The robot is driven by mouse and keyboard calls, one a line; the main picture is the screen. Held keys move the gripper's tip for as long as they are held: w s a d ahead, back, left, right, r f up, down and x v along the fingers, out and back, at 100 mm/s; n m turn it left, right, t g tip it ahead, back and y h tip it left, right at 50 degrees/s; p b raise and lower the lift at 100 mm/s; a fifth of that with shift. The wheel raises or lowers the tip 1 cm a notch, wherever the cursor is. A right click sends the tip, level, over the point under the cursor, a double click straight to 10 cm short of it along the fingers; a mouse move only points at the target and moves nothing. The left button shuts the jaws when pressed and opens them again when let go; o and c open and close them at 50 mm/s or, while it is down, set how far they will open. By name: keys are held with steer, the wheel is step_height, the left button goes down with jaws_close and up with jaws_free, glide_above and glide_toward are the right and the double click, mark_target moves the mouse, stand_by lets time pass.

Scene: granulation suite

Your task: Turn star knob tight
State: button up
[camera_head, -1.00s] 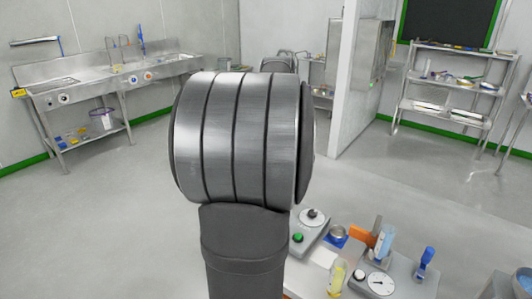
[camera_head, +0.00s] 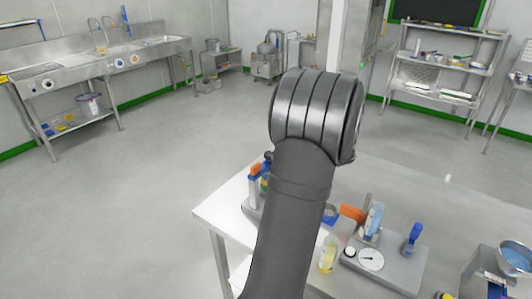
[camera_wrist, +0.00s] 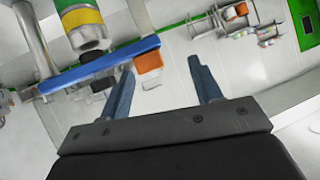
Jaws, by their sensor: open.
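In the wrist view my gripper (camera_wrist: 162,66) is open, with its two blue-grey fingers apart and nothing held between them. A metal cylinder with yellow and green bands (camera_wrist: 82,22) stands beyond the bar. An orange block (camera_wrist: 148,62) shows between the fingers, at what depth I cannot tell. I cannot clearly pick out the star knob in either view. In the head view my arm hides the gripper and part of the blue and orange fixture (camera_head: 256,172).
The steel table (camera_head: 218,218) carries a grey dial unit (camera_head: 385,262), a yellow bottle (camera_head: 328,254), an orange piece (camera_head: 352,213) and a blue-handled item (camera_head: 412,238). A container with blue contents (camera_head: 514,260) is at the right. The table's left corner is bare.

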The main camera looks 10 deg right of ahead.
steer(key=s+d+f+m+t, duration=0.1)
steer(key=d+f+m+t, duration=0.15)
steer(key=d+t, duration=0.65)
steer(key=shift+m, duration=0.25)
steer(key=x, duration=1.6)
steer(key=shift+w+a, duration=0.2)
steer(key=shift+w, duration=0.1)
steer(key=shift+c, duration=0.5)
steer(key=c, duration=0.9)
steer(key=shift+m+t+h, duration=0.5)
steer(key=shift+m+h, duration=0.3)
steer(key=shift+h, duration=0.2)
steer(key=shift+d, duration=0.1)
steer(key=o, duration=1)
